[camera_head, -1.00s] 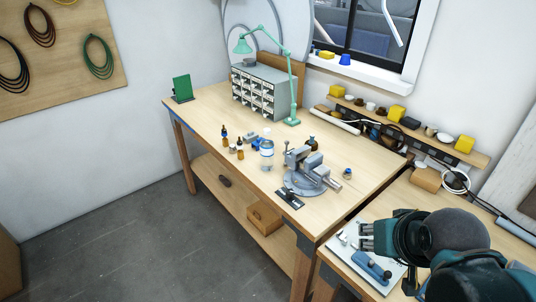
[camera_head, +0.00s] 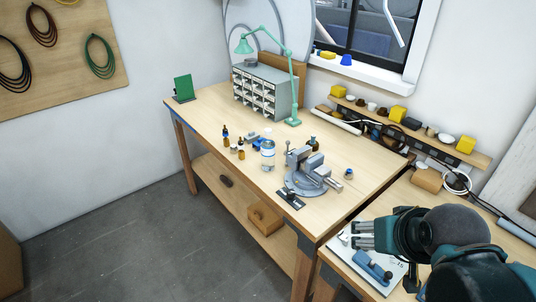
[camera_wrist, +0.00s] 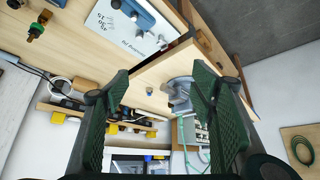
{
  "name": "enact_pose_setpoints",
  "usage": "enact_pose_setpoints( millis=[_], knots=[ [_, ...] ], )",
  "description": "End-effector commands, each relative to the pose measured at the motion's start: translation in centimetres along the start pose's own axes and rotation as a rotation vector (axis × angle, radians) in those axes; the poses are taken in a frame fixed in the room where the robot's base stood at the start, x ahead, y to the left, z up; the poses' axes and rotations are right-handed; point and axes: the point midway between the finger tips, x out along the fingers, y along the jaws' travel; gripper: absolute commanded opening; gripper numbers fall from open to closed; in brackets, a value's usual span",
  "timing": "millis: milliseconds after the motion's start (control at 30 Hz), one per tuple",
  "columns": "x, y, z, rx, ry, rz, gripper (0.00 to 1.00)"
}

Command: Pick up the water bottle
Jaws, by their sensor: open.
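The water bottle (camera_head: 267,154) is clear with a blue band and a pale cap. It stands upright on the wooden workbench (camera_head: 222,108), just left of the grey vise (camera_head: 308,173) in the head view. I cannot make the bottle out in the wrist view. My gripper (camera_head: 362,236) is at the lower right in the head view, above the nearer bench and well apart from the bottle. In the wrist view my gripper (camera_wrist: 160,110) shows two green-padded fingers spread wide with nothing between them.
Small dark and amber bottles (camera_head: 240,148) stand left of the water bottle. A green lamp (camera_head: 289,85) and drawer cabinet (camera_head: 262,92) stand behind. A white board with a blue tool (camera_head: 373,268) lies below my gripper. The bench's left front is clear.

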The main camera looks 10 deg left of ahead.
Motion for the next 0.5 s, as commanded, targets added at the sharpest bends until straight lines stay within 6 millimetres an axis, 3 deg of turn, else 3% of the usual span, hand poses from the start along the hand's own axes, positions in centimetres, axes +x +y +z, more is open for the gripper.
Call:
enact_pose_setpoints(
  millis=[267,500],
  knots=[
    [-0.5,-0.7,-3.6,-0.079,-0.031,-0.011,0.56],
    [-0.5,-1.8,-8.1,-0.185,-0.071,-0.028,0.56]
  ],
)
